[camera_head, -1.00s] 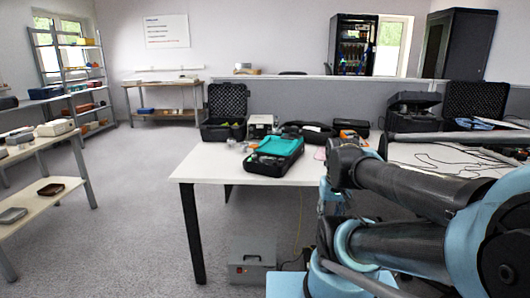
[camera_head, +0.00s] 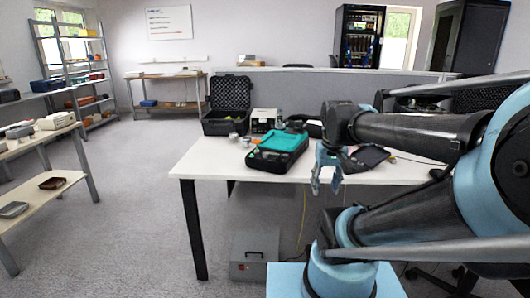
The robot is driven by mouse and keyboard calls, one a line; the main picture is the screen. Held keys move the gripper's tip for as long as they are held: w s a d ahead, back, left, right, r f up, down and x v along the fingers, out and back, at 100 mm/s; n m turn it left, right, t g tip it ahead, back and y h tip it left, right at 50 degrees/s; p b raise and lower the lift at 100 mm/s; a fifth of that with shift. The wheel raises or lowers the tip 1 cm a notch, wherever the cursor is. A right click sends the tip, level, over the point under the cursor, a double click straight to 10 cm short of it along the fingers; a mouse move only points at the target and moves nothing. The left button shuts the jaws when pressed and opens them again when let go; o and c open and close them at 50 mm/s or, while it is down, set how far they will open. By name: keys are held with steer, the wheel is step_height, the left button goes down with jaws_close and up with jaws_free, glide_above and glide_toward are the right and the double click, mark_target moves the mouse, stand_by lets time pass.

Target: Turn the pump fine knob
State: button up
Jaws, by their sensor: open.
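My gripper (camera_head: 326,190) is open and empty, its blue fingers pointing down in front of the white table's near edge. It is right of a black case with a teal lid or panel (camera_head: 282,142) and apart from it. I cannot pick out a pump or its fine knob for certain. Small metallic round items (camera_head: 233,138) lie left of the teal case, too small to tell. A grey and white instrument box (camera_head: 264,120) stands behind the case. My arm hides much of the table's right side.
The white table (camera_head: 208,160) has clear room at its front left. An open black foam-lined case (camera_head: 225,122) stands at its back. A dark tablet-like device (camera_head: 369,157) lies near my wrist. A grey metal box (camera_head: 254,258) sits on the floor under the table. Shelves stand left.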

steer(key=w+a+r+n, duration=0.1)
steer(key=w+a+r, duration=0.6)
steer(key=w+r, duration=0.6)
step_height(320, 180, up, 4)
steer(key=n+g, duration=0.2)
glide_above(266, 153)
step_height(266, 153, down, 17)
steer(key=shift+s+a, duration=0.1)
steer(key=c, duration=1.1)
